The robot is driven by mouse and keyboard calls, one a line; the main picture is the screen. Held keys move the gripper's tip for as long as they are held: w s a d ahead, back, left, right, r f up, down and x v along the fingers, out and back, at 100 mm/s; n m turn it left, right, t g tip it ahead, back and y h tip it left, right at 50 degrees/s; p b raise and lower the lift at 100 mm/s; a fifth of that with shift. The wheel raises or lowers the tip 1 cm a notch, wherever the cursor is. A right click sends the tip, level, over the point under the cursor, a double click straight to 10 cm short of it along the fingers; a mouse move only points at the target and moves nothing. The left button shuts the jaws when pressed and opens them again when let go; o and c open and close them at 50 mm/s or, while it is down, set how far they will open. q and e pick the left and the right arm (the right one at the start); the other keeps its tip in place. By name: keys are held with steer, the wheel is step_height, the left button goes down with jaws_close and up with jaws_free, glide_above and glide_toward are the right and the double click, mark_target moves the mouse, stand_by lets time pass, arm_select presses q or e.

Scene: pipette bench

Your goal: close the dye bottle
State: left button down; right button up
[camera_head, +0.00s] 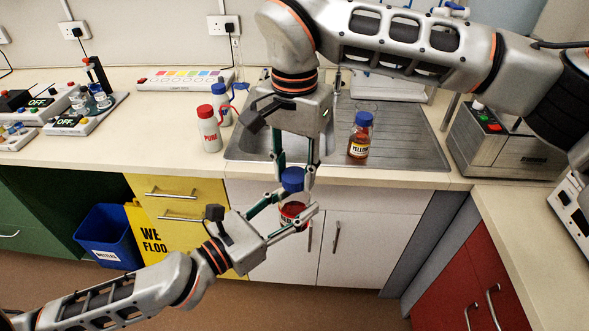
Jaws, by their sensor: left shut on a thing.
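A dye bottle (291,211) with red contents and a partly hidden label is held up in front of the white cupboard, beyond the counter's front edge. My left gripper (290,218) reaches in from the lower left and is shut on its body. A blue cap (292,180) is directly over the bottle's top; I cannot tell whether it is seated on the neck. My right gripper (293,172) points down from above with its fingers on either side of the cap. I cannot tell whether they press on it. The neck is largely hidden.
A yellow-labelled bottle (359,138) with a blue cap stands by the sink (260,143). A red-capped white bottle (209,130) and a blue-capped one (221,104) stand left of it. A steel device (510,140) is at right. A blue bin (105,236) stands on the floor.

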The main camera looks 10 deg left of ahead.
steer(key=m, duration=0.5)
steer(key=shift+m, duration=0.3)
steer(key=m, duration=3)
steer(key=shift+f+m, duration=0.1)
steer(key=shift+m, duration=0.2)
steer(key=m, duration=0.5)
steer(key=shift+m, duration=0.3)
steer(key=o, duration=1.3)
